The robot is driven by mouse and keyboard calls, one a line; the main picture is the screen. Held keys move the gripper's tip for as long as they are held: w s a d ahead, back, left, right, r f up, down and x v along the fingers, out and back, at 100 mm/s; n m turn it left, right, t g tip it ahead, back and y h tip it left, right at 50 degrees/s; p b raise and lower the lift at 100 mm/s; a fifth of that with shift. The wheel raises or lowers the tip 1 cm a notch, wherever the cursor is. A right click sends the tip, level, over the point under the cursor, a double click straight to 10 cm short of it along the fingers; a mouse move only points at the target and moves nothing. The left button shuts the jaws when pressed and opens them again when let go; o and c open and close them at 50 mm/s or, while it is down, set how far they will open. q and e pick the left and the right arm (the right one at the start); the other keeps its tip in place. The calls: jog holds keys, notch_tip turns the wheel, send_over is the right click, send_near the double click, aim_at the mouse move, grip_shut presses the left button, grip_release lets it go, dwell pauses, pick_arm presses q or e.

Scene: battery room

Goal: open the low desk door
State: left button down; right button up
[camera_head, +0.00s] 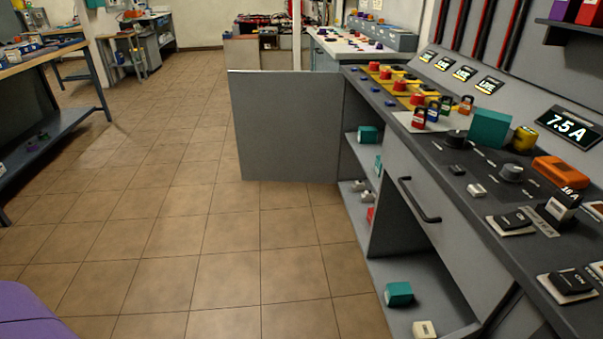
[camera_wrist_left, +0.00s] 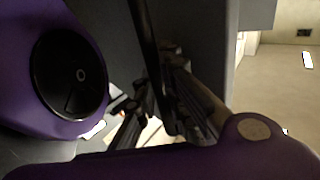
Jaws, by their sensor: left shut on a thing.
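A grey low desk door (camera_head: 285,125) stands swung out from the desk front in the head view, its flat inner face toward me. Open shelves show beside and in front of it. In the left wrist view, my left gripper (camera_wrist_left: 165,112) is shut on a dark handle bar (camera_wrist_left: 147,35), which runs along a dark grey panel. The picture is dim, and I cannot tell from it which door the bar belongs to. The head view does not show this gripper. My right gripper is in neither view.
The grey desk (camera_head: 470,190) runs along the right, with switches, knobs and padlocks on top. A dark handle (camera_head: 420,200) sits on its front. Teal boxes (camera_head: 398,293) lie on the shelves. A workbench (camera_head: 50,120) stands at left. The tiled floor between is clear.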

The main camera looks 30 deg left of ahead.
pick_arm(q)
jog(key=shift+s+a, duration=0.3)
jog(key=shift+s, duration=0.05)
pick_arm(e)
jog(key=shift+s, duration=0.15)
pick_arm(q)
jog(key=c, duration=1.8)
grip_release()
jog(key=shift+d, duration=0.15)
jog(key=s, duration=1.2)
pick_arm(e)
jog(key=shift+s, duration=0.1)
pick_arm(q)
jog(key=shift+w, duration=0.1)
